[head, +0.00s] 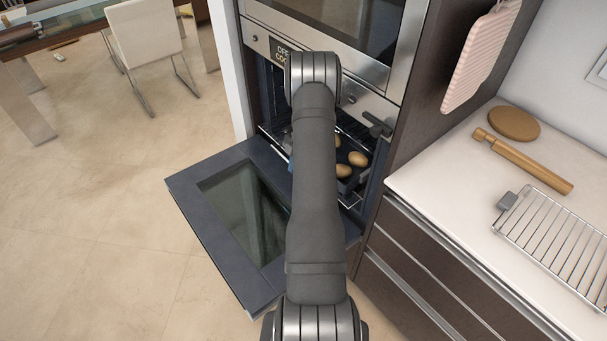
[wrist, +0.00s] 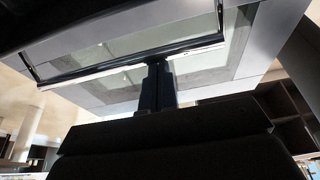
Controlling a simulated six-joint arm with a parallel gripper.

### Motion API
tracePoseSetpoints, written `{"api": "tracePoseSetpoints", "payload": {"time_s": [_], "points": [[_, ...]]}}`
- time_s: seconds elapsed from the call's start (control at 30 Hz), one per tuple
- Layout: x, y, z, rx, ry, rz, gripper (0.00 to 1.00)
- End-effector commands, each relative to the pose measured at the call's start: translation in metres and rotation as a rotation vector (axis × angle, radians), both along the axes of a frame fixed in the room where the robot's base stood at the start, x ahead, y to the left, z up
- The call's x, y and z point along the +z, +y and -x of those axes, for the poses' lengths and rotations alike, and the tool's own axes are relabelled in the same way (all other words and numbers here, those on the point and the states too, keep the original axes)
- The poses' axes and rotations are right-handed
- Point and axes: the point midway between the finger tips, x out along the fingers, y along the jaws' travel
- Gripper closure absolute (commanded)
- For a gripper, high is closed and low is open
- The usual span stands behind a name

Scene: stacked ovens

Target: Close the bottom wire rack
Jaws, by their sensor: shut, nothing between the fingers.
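The lower oven's door (head: 211,187) is folded down flat in the head view. The wire rack (head: 349,203) sticks partly out of the oven opening above the door. It carries a dark tray with brown, rounded food pieces (head: 357,159). My arm covers the middle of the rack. My gripper is hidden behind the arm in the head view. In the wrist view its two dark fingers (wrist: 157,86) are together, with nothing seen between them. Their tips are close to a thin pale bar (wrist: 125,66) in front of the door glass. I cannot tell whether they touch it.
An upper oven (head: 340,25) is above, its door shut. On the right, a white counter (head: 430,175) holds a rolling pin (head: 530,163), a round board (head: 514,123) and a loose wire rack (head: 555,235).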

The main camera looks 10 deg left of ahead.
Motion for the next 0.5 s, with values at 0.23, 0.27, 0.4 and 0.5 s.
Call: {"api": "tracePoseSetpoints", "payload": {"time_s": [0.23, 0.27, 0.4, 0.5], "points": [[0.001, 0.026, 0.026, 0.004, 0.002, 0.001, 1.00], [0.001, 0.030, 0.030, 0.004, 0.001, 0.000, 1.00], [0.001, 0.050, 0.050, 0.004, 0.001, 0.000, 1.00], [0.000, 0.065, 0.064, 0.003, 0.001, 0.000, 1.00]]}}
